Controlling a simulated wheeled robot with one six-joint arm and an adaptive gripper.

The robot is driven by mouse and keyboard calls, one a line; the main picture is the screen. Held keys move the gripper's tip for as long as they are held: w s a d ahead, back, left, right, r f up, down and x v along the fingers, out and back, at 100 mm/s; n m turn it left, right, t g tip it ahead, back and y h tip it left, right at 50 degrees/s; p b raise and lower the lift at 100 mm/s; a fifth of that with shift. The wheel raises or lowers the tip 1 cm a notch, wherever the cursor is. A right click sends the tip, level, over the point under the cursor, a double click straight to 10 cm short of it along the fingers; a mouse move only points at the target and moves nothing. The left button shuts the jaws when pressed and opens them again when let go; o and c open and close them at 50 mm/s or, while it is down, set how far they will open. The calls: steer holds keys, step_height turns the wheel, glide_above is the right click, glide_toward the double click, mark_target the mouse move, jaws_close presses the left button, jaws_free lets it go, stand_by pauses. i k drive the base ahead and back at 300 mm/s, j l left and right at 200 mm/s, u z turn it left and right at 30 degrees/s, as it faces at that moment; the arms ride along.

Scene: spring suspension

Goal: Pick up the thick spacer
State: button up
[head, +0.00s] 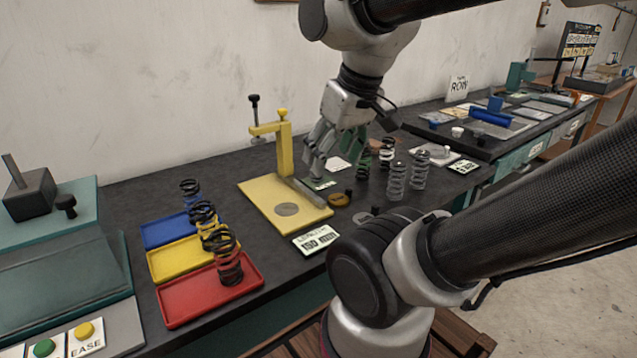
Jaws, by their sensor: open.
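My gripper (334,158) is open and points down over the table, just right of the yellow press stand (286,145). A brass-coloured round disc (339,200) lies on the dark table, below and slightly right of the fingertips. A small dark piece (376,210) lies right of the disc. I cannot tell which of these, if either, is the thick spacer. The fingers hide part of the table behind them.
Several springs stand right of my gripper, including a grey one (397,181). Blue (163,232), yellow (172,262) and red (188,302) trays stand at left, with dark springs. A sign (315,239) lies at the front edge. My arm covers the right foreground.

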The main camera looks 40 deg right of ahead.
mark_target(338, 200)
steer(key=z, duration=1.05)
